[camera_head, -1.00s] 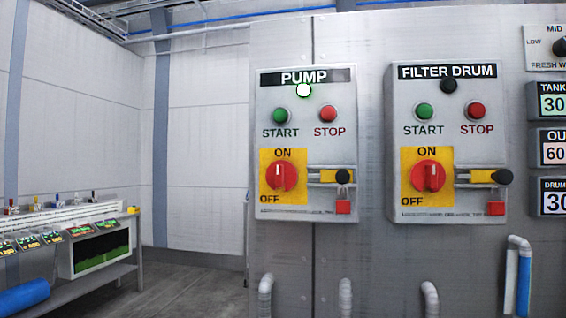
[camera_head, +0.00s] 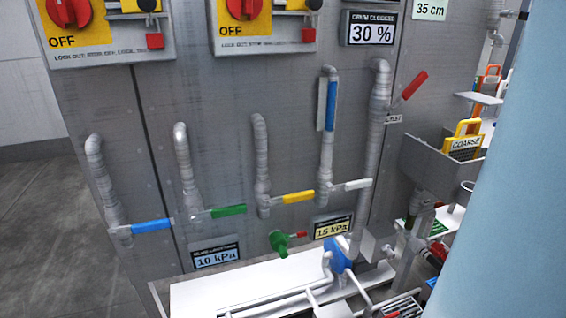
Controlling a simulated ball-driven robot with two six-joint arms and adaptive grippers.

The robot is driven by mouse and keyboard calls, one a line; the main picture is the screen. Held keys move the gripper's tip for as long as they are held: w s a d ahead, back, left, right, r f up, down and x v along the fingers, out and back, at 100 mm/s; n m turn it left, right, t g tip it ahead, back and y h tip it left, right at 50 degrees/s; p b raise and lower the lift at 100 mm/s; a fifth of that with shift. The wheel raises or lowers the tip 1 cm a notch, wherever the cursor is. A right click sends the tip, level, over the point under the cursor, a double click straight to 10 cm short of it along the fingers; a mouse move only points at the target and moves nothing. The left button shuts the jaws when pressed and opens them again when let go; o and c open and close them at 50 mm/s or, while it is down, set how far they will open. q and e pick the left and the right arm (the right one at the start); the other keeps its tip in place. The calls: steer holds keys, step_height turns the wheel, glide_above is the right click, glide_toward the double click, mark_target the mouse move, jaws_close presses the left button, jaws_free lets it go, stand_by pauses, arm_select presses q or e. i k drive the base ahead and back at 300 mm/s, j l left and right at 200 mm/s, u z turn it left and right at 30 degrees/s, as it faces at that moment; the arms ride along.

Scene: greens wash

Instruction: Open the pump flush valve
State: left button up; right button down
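None of the valves on the grey panel carries a label I can read as pump flush, so I cannot tell which it is. Along the pipes, levers lie crosswise: blue (camera_head: 152,226), green (camera_head: 228,211), yellow (camera_head: 298,197) and white (camera_head: 357,184). Another blue lever (camera_head: 330,107) stands upright along its pipe. A red lever (camera_head: 415,85) slants up to the right from the right-hand pipe, above a small tag (camera_head: 393,119) too small to read. Lower down is a small green valve (camera_head: 280,243) with a red handle, left of a blue pump (camera_head: 338,255). Neither gripper is in view.
Two switch boxes (camera_head: 110,52) (camera_head: 262,46) hang at the top. Displays read 30 % (camera_head: 371,31), 10 kPa (camera_head: 216,258) and 15 kPa (camera_head: 332,229). A grey trough (camera_head: 437,160) juts out at right. A pale blue surface blocks the right edge. Floor (camera_head: 45,210) is clear at left.

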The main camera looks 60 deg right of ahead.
mark_target(437, 204)
steer(key=z, duration=2.95)
